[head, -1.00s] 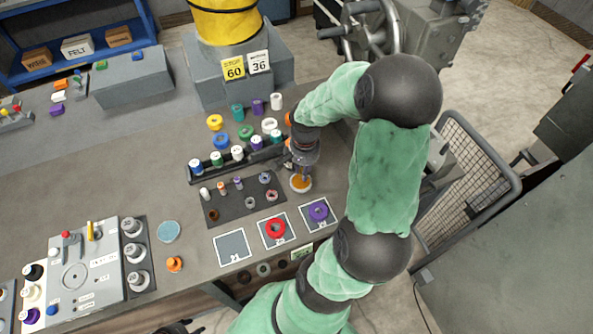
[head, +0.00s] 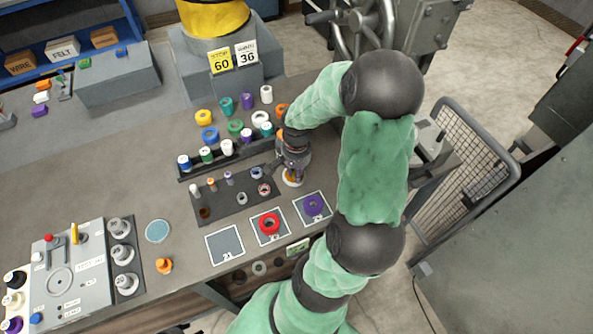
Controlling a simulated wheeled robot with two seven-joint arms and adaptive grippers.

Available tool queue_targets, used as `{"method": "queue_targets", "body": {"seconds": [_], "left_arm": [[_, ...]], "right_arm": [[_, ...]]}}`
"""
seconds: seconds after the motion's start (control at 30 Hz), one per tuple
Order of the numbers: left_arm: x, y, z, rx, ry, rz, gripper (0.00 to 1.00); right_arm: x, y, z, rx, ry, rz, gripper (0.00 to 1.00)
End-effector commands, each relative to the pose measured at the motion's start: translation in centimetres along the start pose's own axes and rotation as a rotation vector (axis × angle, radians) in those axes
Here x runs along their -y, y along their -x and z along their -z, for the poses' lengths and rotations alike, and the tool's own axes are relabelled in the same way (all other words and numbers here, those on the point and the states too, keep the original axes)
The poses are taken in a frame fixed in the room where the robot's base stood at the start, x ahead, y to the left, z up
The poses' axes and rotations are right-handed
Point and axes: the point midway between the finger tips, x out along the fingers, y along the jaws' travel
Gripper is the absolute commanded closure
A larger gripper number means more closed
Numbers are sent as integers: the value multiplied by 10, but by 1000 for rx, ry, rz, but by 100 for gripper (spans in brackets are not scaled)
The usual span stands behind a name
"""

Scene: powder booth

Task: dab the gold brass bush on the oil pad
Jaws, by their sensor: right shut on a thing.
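My right gripper (head: 293,175) points down over a small round dish with a white rim, the oil pad (head: 290,184), at the right end of the dark parts strip. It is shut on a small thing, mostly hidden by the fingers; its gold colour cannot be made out. The gripper covers much of the pad, so I cannot tell whether the held thing touches it. A dark piece at the bottom edge (head: 176,328) may be my left gripper; its jaws cannot be made out.
A dark mat (head: 222,197) with several small bushes lies left of the pad.

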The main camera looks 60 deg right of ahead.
Motion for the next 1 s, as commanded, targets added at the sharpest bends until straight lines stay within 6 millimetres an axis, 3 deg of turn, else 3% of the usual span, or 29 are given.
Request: {"method": "queue_targets", "body": {"seconds": [1.0], "left_arm": [[3,-10,0,0,0,0,60]], "right_arm": [[0,-11,0,0,0,0,100]]}}
